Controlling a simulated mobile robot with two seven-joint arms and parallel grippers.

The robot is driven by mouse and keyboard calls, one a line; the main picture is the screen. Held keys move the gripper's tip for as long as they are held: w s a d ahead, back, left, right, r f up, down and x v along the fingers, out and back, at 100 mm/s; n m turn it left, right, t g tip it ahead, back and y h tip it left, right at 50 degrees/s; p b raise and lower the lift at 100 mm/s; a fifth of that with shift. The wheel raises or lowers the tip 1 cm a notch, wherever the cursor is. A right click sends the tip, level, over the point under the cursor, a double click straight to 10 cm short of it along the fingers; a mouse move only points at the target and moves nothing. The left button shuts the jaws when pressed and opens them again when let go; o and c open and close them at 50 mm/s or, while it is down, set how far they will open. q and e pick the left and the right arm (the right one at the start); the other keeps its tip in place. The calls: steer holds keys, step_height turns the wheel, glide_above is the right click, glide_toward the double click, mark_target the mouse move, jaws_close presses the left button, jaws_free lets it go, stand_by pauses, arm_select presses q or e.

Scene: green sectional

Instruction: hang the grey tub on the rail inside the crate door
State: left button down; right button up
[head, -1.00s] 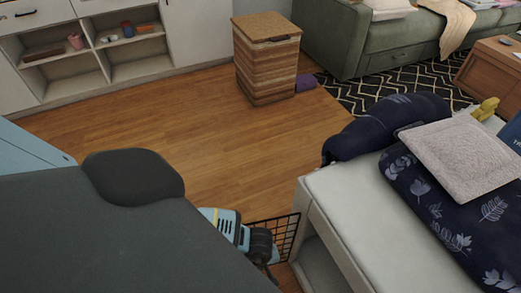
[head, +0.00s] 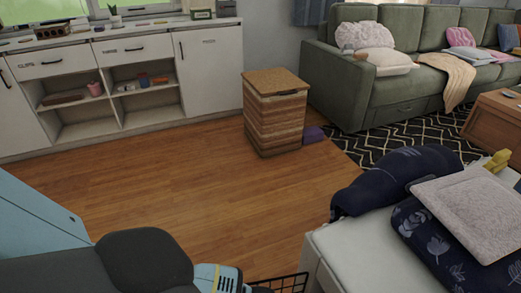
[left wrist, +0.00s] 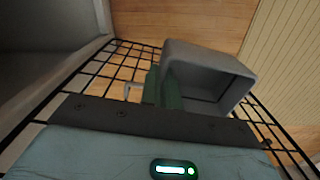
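In the left wrist view the grey tub (left wrist: 240,72) is an open box, tilted, with its opening towards the camera. My left gripper's (left wrist: 162,86) green fingers are close together on the tub's left wall, one on each side of it. Behind and around them is a black wire grid, the crate door (left wrist: 135,45). A small pale bar end shows left of the fingers; I cannot tell if it is the rail. In the head view only the top of the wire crate (head: 292,281) shows at the bottom edge. My right gripper is in neither view.
A white bench (head: 352,262) with cushions and a dark blue bolster (head: 395,178) stands right of the crate. A woven hamper (head: 274,118), a green sofa (head: 335,60) and white cabinets (head: 213,80) are farther back.

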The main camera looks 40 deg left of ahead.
arm_select(q)
steer(key=c, duration=2.1)
jaws_free()
steer(key=o, duration=0.5)
steer(key=shift+o, duration=0.2)
steer(key=shift+r, duration=0.1)
step_height(320, 180, up, 7)
steer(key=shift+w+f+p, duration=0.1)
steer(key=shift+p, duration=0.9)
steer(key=shift+r, duration=0.4)
